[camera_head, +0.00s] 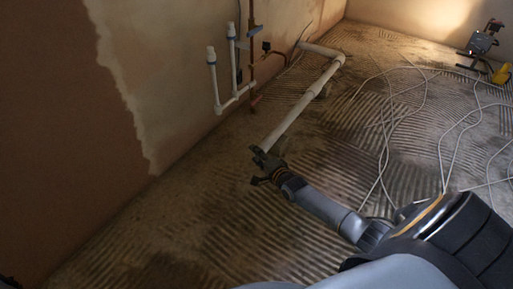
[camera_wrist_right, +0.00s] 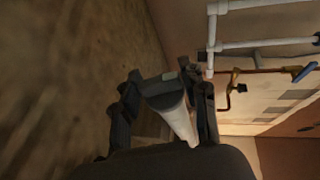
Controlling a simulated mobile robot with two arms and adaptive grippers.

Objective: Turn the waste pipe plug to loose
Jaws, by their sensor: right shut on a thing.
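The white waste pipe (camera_head: 295,112) runs low over the floor, from near the wall to a bend and then toward me. The dark grey plug (camera_wrist_right: 165,90) caps its near end in the wrist view. My right gripper (camera_head: 262,158) is at that pipe end. In the wrist view my right gripper (camera_wrist_right: 168,100) has one finger on each side of the plug and is shut on it. In the head view the gripper mostly hides the plug. I cannot tell how far the plug is turned. A dark sliver at the bottom left corner may be my left gripper; its jaws do not show.
White upright pipes (camera_head: 213,75) and a copper pipe (camera_head: 251,45) with a valve stand along the plastered wall at the left. Pale cables (camera_head: 385,125) lie loose on the ridged floor. A dark machine (camera_head: 482,40) stands at the back right. Floor left of the gripper is clear.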

